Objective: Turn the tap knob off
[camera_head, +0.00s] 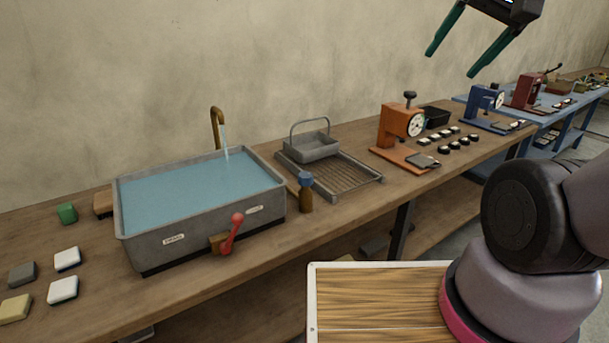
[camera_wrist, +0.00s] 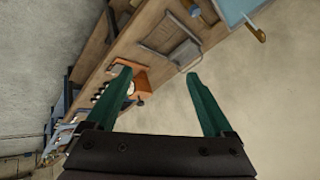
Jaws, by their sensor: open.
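A brown tap spout (camera_head: 217,127) stands behind a grey basin (camera_head: 190,233) full of water, and a stream runs from it. A red lever with a round end (camera_head: 233,232) is on the basin's front wall. A brown post with a blue knob on top (camera_head: 306,180) stands to the right of the basin. I cannot tell for sure which of these two is the tap knob. My gripper (camera_head: 451,64) is open and empty, high above the bench and far to the right of the basin. In the wrist view its green fingers (camera_wrist: 158,72) are spread, with the spout (camera_wrist: 254,29) at upper right.
Blocks, including a green one (camera_head: 67,213), lie left of the basin. A slatted rack (camera_head: 340,180) with a grey basket (camera_head: 314,147) is right of it. Further right stand an orange press (camera_head: 393,125) and a blue one (camera_head: 481,103). The air above the basin is clear.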

